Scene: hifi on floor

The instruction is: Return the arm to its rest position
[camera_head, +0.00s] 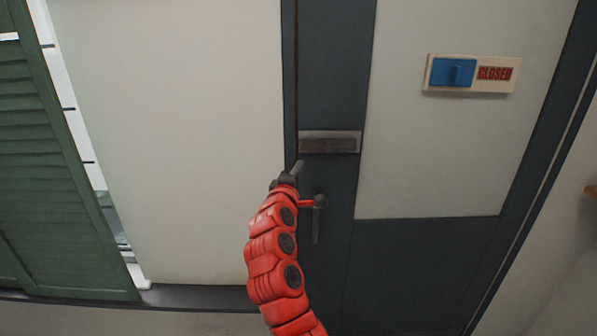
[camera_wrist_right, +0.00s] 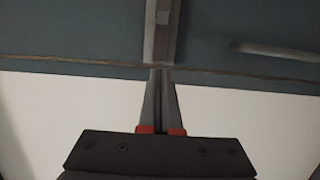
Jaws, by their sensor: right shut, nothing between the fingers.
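My right arm (camera_head: 275,250) is red and reaches up from the bottom middle of the head view. My right gripper (camera_head: 298,168) is at its top end, in front of the dark door's left edge. It is up and left of the door handle (camera_head: 317,225). In the right wrist view the two fingers (camera_wrist_right: 160,78) lie together with nothing between them. They point at the dark door near its edge, and I cannot tell whether they touch it. My left gripper is not in view.
The dark blue-grey door (camera_head: 335,60) has a metal plate (camera_head: 329,142) and a pale panel. A sign with a blue slider (camera_head: 453,73) reads CLOSED. A green shutter (camera_head: 50,180) stands at the left, beside a plain white panel (camera_head: 175,130). A strip of floor shows below.

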